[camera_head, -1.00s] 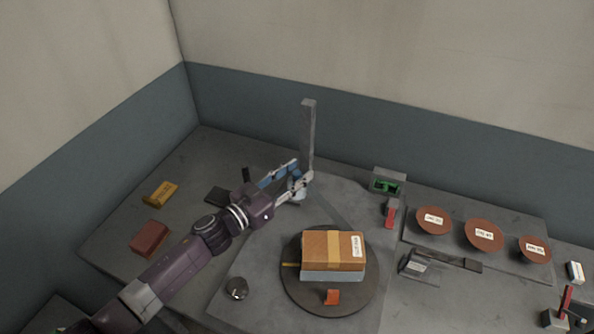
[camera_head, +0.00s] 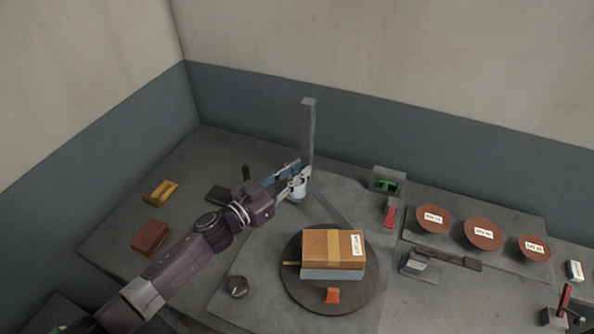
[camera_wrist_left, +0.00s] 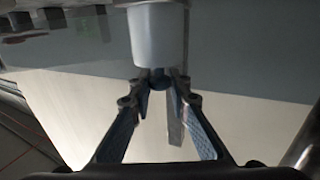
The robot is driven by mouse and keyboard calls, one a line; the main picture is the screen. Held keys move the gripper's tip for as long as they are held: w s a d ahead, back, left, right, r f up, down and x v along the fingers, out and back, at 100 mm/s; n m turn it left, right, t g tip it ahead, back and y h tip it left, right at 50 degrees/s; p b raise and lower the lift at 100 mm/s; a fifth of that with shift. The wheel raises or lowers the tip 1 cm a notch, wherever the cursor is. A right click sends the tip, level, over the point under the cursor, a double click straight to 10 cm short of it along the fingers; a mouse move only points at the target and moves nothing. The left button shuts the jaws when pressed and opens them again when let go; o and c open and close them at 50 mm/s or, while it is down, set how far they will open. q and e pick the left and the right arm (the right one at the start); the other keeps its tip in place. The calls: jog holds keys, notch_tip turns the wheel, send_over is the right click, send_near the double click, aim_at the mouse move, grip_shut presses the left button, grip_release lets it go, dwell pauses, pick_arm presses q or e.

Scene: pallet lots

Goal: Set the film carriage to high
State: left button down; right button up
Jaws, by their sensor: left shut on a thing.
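The upright grey mast (camera_head: 308,135) stands behind the turntable. The film carriage shows as a pale, roll-like cylinder (camera_head: 297,191) low on the mast, partly covered by my gripper. My left gripper (camera_head: 301,176) is at the carriage, its fingers shut on a small part of it. In the left wrist view the fingertips (camera_wrist_left: 160,80) meet around a small dark blue piece beside the white cylinder (camera_wrist_left: 158,36). The rest of the carriage is hidden. My right gripper is not in view.
A brown taped box (camera_head: 320,244) sits on the round turntable (camera_head: 370,290) in front of the mast. A dark knob (camera_head: 237,287) is at the front left. A green-lit box (camera_head: 388,180) and several brown discs (camera_head: 483,235) are to the right. Two blocks lie at left.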

pick_arm(q)
notch_tip(320, 180, up, 5)
jog(key=p, duration=0.4)
jog(key=shift+f, duration=0.1)
jog(key=shift+w, duration=0.1)
jog(key=c, duration=2)
grip_release()
jog(key=shift+o, duration=0.8)
jog(key=shift+f, duration=0.1)
